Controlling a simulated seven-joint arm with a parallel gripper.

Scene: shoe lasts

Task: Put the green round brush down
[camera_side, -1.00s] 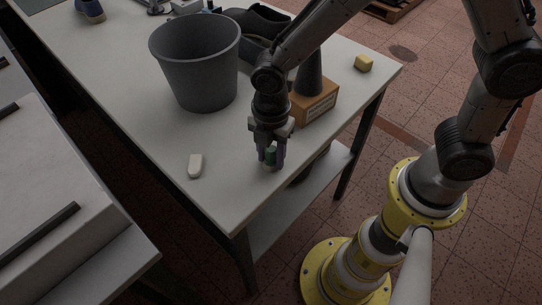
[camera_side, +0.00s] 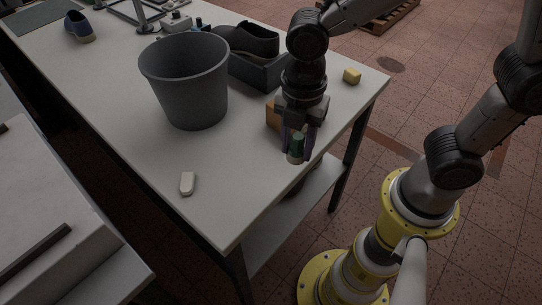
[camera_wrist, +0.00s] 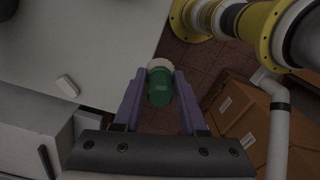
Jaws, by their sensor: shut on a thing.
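The green round brush (camera_side: 297,146) is held upright between the purple fingers of my gripper (camera_side: 297,150). In the side view it hangs by the table's right edge, in front of the wooden block. In the wrist view the green brush (camera_wrist: 159,87) has a pale lower end and sits between the fingertips of my gripper (camera_wrist: 159,92). There, dark floor shows around it, beyond the edge of the white table (camera_wrist: 95,45). Whether it touches anything below is hard to tell, but it appears held in the air.
A grey bin (camera_side: 190,90) stands on the table (camera_side: 225,195), left of my gripper. A white eraser-like block (camera_side: 187,183) lies near the front left edge. A dark shoe (camera_side: 246,40), a wooden block (camera_side: 272,113) and a yellow block (camera_side: 352,76) are further back.

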